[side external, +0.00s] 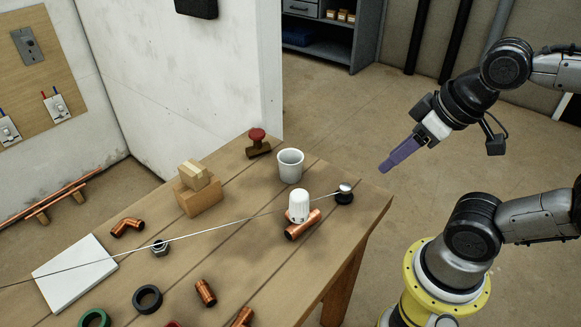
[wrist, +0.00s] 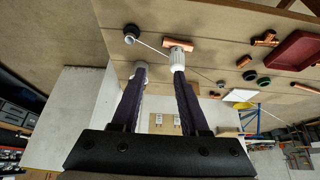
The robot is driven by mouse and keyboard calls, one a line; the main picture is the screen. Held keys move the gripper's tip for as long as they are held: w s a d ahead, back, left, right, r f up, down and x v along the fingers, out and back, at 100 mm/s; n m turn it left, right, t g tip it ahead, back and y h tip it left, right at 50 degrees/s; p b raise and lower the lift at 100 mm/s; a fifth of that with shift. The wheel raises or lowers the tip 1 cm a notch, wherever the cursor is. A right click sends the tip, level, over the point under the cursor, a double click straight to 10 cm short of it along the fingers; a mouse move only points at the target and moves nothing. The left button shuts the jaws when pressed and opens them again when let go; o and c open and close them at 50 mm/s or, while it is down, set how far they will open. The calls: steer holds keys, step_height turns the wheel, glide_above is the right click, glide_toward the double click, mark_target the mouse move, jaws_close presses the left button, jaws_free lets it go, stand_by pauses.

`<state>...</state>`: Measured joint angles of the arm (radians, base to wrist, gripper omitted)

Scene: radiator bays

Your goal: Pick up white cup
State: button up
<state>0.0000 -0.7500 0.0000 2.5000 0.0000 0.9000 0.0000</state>
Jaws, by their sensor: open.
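The white cup (side external: 290,166) stands upright on the wooden table near its far right side, open end up. In the wrist view, a pale shape that looks like the cup (wrist: 140,68) shows by the left fingertip, partly hidden by that finger. My gripper (side external: 386,166) is in the air to the right of the cup, past the table edge, apart from it. In the wrist view my gripper (wrist: 160,76) has its two dark purple fingers spread with nothing held between them.
A white valve head (side external: 299,206) and a copper pipe piece (side external: 302,225) sit in front of the cup. A black-based metal knob (side external: 344,195) stands right of them, with a thin pale line crossing the table. Wooden blocks (side external: 198,190) and a red-topped stamp-like object (side external: 257,141) are left of the cup.

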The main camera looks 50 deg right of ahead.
stand_by(0.3)
steer(key=w+r+m, duration=0.5)
steer(key=w+r, duration=0.2)
steer(key=w, duration=0.1)
steer(key=m+g, duration=0.4)
steer(key=g, duration=0.1)
glide_above(280, 168)
steer(key=w, duration=0.1)
step_height(280, 168, down, 11)
steer(key=shift+g+h, duration=0.3)
steer(key=shift+g, duration=0.4)
steer(key=f, duration=1.2)
steer(key=shift+w+d+f, duration=0.15)
steer(key=shift+d+f, duration=0.3)
steer(key=shift+f, duration=1.35)
steer(key=shift+d+f, duration=0.1)
steer(key=shift+f, duration=1.4)
